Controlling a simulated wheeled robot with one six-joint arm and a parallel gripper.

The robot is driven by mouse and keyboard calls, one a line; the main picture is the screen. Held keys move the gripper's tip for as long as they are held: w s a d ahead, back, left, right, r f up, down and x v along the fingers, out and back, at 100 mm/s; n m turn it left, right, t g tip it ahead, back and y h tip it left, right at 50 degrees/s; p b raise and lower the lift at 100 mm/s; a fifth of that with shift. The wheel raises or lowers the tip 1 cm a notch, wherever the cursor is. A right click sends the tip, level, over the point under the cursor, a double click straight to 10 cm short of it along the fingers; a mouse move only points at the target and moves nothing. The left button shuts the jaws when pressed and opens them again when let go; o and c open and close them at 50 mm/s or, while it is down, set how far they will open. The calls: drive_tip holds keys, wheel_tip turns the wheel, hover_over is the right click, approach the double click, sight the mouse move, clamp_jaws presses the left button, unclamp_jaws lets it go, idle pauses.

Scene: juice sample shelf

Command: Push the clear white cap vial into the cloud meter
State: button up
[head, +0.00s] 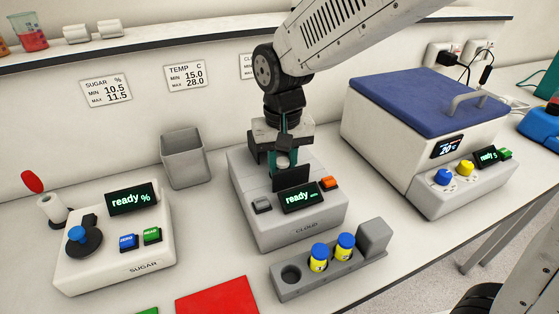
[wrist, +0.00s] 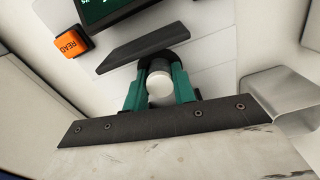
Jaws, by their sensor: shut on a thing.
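The cloud meter (head: 304,229) is a grey box with a "ready" display (head: 301,197) and an orange READ button (head: 329,183), which also shows in the wrist view (wrist: 71,45). My gripper (head: 285,160) is above the meter's top, behind a raised dark flap (head: 292,178). In the wrist view the green fingers (wrist: 160,92) are shut around the vial, whose white cap (wrist: 160,84) shows between them beside the flap (wrist: 145,46). The vial's body is hidden below the cap and fingers, so its depth in the meter cannot be told.
A grey rack (head: 318,279) with two blue-capped yellow vials (head: 319,258) (head: 345,246) and an empty hole stands in front. The sugar meter (head: 115,255) is left, a grey bin (head: 184,158) behind, and a blue-lidded bath (head: 425,102) right. A red mat (head: 217,297) lies front left.

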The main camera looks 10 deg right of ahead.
sight(285, 163)
drive_tip(key=o, duration=1.1)
drive_tip(key=shift+c, duration=0.2)
wheel_tip(285, 163, up, 8)
drive_tip(key=shift+f, duration=0.2)
drive_tip(key=shift+s+d+f+n, duration=0.15)
drive_tip(key=shift+s+d+n, duration=0.05)
drive_tip(key=shift+s+n, duration=0.15)
drive_tip(key=shift+s+d+f+n+g, duration=0.2)
drive_tip(key=shift+s+d, duration=0.2)
drive_tip(key=shift+s, duration=0.15)
drive_tip(key=shift+s+d+f+n+g, duration=0.1)
drive_tip(key=shift+s+d+f, duration=0.1)
drive_tip(key=shift+s+d, duration=0.25)
drive_tip(key=s+d+r+m+t, duration=0.2)
drive_tip(key=s+d, duration=1.5)
drive_tip(key=d, duration=0.1)
drive_tip(key=shift+m, duration=0.35)
